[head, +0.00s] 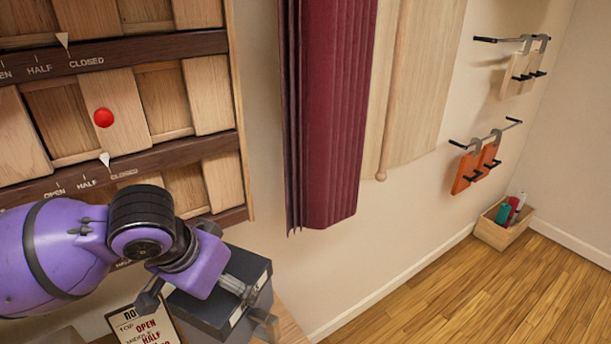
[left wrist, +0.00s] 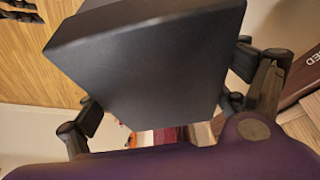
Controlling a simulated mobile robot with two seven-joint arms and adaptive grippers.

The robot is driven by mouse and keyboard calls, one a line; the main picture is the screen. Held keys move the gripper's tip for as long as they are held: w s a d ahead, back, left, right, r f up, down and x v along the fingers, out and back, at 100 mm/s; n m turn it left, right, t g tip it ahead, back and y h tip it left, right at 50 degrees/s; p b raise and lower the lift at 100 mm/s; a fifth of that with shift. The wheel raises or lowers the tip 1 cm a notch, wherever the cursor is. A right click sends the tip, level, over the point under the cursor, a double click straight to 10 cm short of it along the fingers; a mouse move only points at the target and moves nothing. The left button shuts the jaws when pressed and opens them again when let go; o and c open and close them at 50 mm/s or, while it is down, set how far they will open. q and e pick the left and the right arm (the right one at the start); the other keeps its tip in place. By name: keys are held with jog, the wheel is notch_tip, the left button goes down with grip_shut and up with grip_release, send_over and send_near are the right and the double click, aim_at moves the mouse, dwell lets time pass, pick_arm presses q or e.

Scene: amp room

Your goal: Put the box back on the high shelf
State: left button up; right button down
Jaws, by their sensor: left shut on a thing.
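A dark grey box (head: 222,302) with a pale label on its side is at the lower middle of the head view. My left gripper (head: 205,303) is shut on it, with fingers on two opposite sides. In the left wrist view the box (left wrist: 145,70) fills the middle, between the two fingers of my left gripper (left wrist: 170,110). The arm hides part of the box in the head view. I cannot tell whether the box touches the wooden surface (head: 292,328) below it. No high shelf can be made out for certain. My right gripper is not in view.
A wooden slatted panel (head: 130,45) with sliding pointers and a red knob (head: 103,118) stands at the left. A notice (head: 145,325) is below it. A maroon curtain (head: 325,110) hangs right of the panel. Wall racks (head: 485,145) and a floor crate (head: 503,233) are farther right.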

pick_arm(q)
jog(key=w+r+n, duration=0.1)
jog(key=w+a+r+n+y, duration=0.1)
jog(key=w+n, duration=0.1)
jog(key=w+a+r+n+y, duration=0.1)
jog(key=r+n, duration=0.1)
jog(key=shift+w, duration=0.2)
jog(key=shift+s, duration=0.1)
dwell(0.5)
